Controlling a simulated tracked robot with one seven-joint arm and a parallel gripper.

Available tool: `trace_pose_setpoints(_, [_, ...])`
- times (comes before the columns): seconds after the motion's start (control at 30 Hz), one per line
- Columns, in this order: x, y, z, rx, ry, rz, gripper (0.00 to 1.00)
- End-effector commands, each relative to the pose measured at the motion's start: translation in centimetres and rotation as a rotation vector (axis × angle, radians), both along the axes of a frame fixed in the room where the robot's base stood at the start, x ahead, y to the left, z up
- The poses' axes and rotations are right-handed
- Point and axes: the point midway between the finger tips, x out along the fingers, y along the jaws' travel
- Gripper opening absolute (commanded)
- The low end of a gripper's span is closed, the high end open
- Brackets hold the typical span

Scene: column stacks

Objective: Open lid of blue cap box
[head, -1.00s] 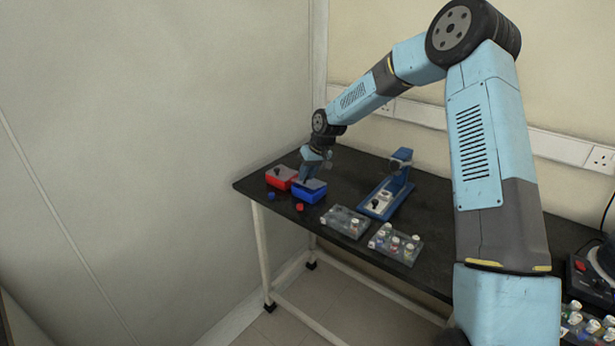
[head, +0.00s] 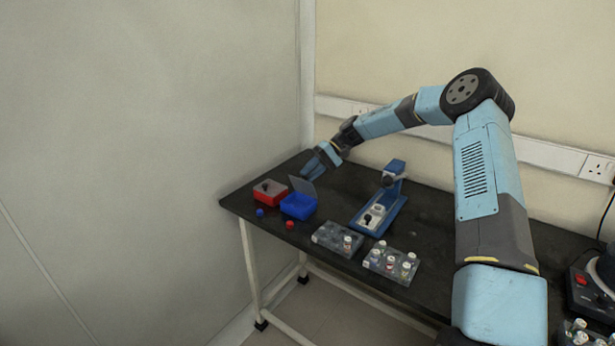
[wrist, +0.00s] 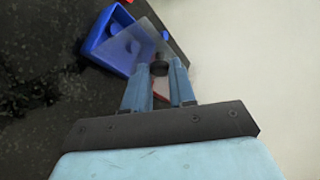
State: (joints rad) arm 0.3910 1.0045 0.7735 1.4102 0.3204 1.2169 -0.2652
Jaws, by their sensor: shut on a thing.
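The blue cap box (head: 298,208) stands near the left end of the black table, its top uncovered and its blue inside showing. Its grey see-through lid (head: 302,186) is tilted up steeply along the box's far side. In the wrist view the blue box (wrist: 98,42) shows behind the lid (wrist: 128,42). My gripper (wrist: 161,68) is shut on the lid's black knob (wrist: 160,64), which sits between the fingertips. In the head view my gripper (head: 314,168) is behind the raised lid, so the knob is hidden there.
A red box (head: 267,197) with its lid on stands close on the left. A small blue cap (head: 260,212) and red cap (head: 290,224) lie in front. A blue stand (head: 382,205) and two vial racks (head: 338,240) (head: 392,262) are to the right.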

Motion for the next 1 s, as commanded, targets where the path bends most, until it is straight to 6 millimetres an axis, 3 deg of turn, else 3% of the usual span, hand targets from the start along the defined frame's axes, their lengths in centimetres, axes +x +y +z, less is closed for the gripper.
trace_pose_setpoints(0.5, [2.1, -1.5, -1.9, 0.253, 0.341, 0.014, 0.00])
trace_pose_setpoints(1.0, [2.6, -2.0, -2.6, 0.335, 0.449, 0.014, 0.00])
